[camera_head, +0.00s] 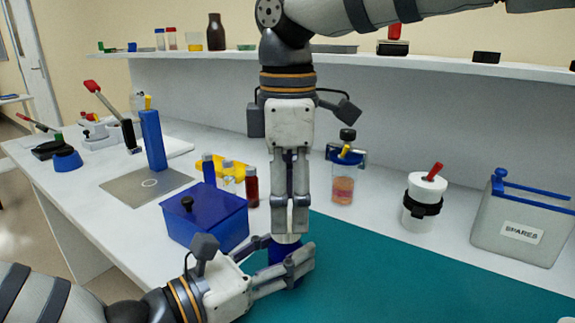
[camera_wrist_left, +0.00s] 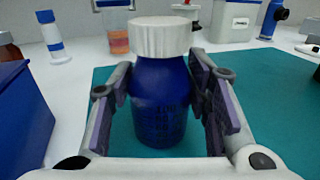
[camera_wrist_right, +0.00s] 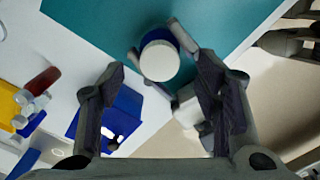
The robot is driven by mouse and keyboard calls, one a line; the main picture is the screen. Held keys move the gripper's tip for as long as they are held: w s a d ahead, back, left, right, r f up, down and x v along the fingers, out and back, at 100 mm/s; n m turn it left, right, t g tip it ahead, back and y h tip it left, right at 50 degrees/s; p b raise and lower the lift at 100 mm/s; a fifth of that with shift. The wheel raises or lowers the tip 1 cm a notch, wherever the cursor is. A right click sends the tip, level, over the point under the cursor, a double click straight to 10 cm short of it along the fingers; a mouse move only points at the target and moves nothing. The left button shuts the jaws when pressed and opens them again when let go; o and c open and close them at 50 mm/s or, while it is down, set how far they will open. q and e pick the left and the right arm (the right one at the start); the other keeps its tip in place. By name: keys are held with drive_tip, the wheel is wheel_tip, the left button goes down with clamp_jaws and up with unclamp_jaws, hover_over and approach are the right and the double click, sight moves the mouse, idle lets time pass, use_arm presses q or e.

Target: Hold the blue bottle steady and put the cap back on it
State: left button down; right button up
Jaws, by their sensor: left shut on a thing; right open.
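The blue bottle (camera_head: 284,254) stands upright on the teal mat (camera_head: 400,275). My left gripper (camera_head: 297,262) is shut on its body, with one finger on each side in the left wrist view. The white ribbed cap (camera_wrist_left: 160,37) sits level on top of the bottle (camera_wrist_left: 160,105); whether it is screwed down cannot be told. My right gripper (camera_head: 291,225) points straight down just above the cap, open and empty. In the right wrist view the cap (camera_wrist_right: 160,60) shows beyond and between the open fingers, not gripped.
A dark blue box (camera_head: 205,222) with a black knob stands left of the bottle. A white container (camera_head: 422,205) and a grey SPARES bin (camera_head: 520,225) stand right. The mat's right side is clear.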

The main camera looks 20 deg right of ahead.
wheel_tip(320, 180, up, 9)
drive_tip(key=shift+r, duration=0.2)
use_arm(q)
drive_tip(key=c, duration=0.8)
unclamp_jaws()
drive_tip(key=shift+o, duration=0.2)
drive_tip(key=v, duration=1.1)
drive_tip(key=shift+a, duration=0.2)
drive_tip(key=shift+s+a, duration=0.2)
drive_tip(key=shift+a, duration=0.1)
